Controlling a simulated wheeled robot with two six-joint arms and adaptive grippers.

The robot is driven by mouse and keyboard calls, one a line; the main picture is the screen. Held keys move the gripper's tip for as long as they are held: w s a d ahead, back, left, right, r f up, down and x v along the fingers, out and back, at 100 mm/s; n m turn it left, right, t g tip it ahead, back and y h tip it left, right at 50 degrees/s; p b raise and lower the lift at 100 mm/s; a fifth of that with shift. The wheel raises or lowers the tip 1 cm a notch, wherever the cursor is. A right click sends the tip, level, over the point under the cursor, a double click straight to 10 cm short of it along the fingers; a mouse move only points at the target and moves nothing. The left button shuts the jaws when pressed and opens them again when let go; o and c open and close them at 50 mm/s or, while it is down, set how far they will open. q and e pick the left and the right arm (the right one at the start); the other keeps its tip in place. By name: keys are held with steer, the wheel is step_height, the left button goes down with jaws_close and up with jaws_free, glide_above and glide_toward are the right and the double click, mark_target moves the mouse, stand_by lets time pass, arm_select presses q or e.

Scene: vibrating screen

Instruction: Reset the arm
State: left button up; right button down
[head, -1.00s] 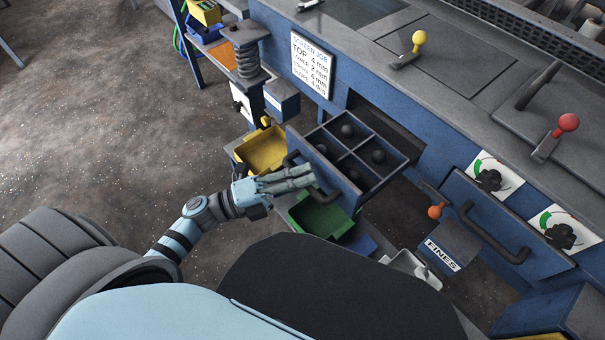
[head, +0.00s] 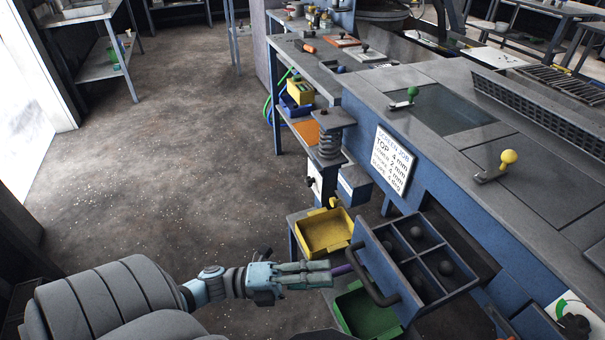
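My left gripper (head: 325,274) reaches in from the lower left. Its fingers point right, just left of the dark handle (head: 366,277) on an open blue drawer (head: 386,262). My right gripper is not in view.
A yellow bin (head: 326,236) stands beyond the gripper and a green bin (head: 366,316) below the drawer. The blue machine with its job sign (head: 394,160), green-knobbed lever (head: 412,94) and yellow-knobbed lever (head: 507,158) fills the right. The floor at left is clear.

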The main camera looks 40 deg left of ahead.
arm_select(q)
steer(key=v, duration=0.3)
steer(key=shift+s+a, duration=0.2)
steer(key=shift+a, duration=0.1)
